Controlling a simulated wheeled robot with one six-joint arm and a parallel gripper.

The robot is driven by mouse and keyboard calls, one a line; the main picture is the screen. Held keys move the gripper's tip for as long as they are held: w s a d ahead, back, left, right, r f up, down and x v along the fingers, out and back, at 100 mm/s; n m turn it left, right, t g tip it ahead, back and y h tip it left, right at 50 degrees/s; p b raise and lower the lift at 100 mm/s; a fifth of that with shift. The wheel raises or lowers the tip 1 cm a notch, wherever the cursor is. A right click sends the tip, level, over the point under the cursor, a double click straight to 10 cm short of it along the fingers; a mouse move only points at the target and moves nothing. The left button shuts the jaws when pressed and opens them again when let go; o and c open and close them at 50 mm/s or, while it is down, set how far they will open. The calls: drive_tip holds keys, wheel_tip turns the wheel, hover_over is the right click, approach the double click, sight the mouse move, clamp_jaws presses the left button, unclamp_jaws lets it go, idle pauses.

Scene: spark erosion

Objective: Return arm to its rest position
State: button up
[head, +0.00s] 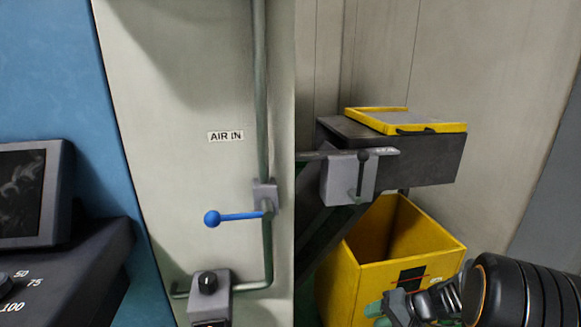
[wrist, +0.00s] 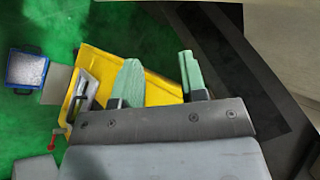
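My gripper (head: 381,308) shows at the lower right of the head view, in front of the yellow bin (head: 338,275). Part of my dark arm runs off to the right edge there. In the wrist view my gripper (wrist: 158,75) has its two green fingers wide apart, with nothing between them. Yellow surface shows beyond the fingers, and I cannot tell how far below them it lies.
A dark box with a yellow-framed lid (head: 436,127) juts out above the bin. A blue tray (wrist: 27,70) stands on the green floor (wrist: 60,25).

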drive_tip(key=s+a+r+n+h+p, duration=0.1)
drive_tip(key=s+a+r+h+p, duration=0.1)
drive_tip(key=r, duration=0.6)
drive_tip(key=s+a+r+n+h+p, duration=0.2)
drive_tip(key=s+r+h+p, duration=0.2)
drive_tip(key=r, duration=0.5)
drive_tip(key=s+a+r+n+h+p, duration=0.1)
drive_tip(key=s+r+n+h+p, duration=0.1)
drive_tip(key=s+r+p, duration=0.3)
wheel_tip(320, 180, up, 3)
drive_tip(key=shift+s+a+r+h+p, duration=0.15)
drive_tip(key=shift+s+a+h+p, duration=0.2)
drive_tip(key=shift+h+p, duration=0.4)
